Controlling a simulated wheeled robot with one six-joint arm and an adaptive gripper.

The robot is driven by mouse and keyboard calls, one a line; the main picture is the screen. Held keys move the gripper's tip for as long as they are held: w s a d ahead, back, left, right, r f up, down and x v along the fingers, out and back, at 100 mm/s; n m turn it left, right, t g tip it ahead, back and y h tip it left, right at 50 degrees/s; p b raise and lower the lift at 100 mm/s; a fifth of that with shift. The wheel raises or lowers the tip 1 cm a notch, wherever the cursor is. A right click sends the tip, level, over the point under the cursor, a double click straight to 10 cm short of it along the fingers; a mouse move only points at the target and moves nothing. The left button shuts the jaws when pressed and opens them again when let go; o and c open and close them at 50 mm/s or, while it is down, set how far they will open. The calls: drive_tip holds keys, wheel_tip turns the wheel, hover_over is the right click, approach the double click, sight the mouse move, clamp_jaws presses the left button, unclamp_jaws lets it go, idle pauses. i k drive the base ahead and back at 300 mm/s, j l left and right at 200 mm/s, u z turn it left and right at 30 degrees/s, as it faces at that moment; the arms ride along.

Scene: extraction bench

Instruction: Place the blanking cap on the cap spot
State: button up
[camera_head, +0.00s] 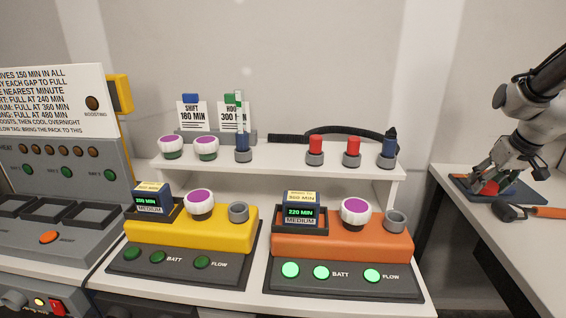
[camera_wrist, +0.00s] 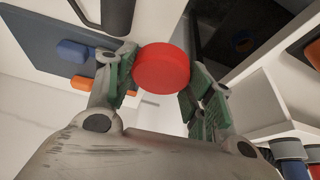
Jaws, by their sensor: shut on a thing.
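A red round cap (camera_wrist: 161,68), which looks like the blanking cap, is held between the green-padded fingers of my gripper (camera_wrist: 160,80) in the wrist view. In the head view, my gripper (camera_head: 487,184) is at the far right, over or beside a dark blue mat (camera_head: 515,194) on the right-hand table. A bit of red shows between its fingers there. Whether the cap touches the mat or is held above it, I cannot tell. No marked cap spot can be made out.
A dark tool with an orange handle (camera_head: 548,212) lies by the mat. A blue piece (camera_wrist: 72,50) shows on the mat in the wrist view. The white shelf (camera_head: 290,164) holds knobs and two red-topped pieces. A dark gap separates the bench from the right-hand table.

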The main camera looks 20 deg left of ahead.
sight(278, 162)
drive_tip(key=k+j+u, duration=0.1)
drive_tip(key=k+u, duration=0.2)
drive_tip(key=k, duration=0.15)
drive_tip(key=k+j+u, duration=0.35)
drive_tip(key=k+l+u, duration=0.1)
drive_tip(key=u, duration=0.15)
drive_tip(key=l, duration=0.1)
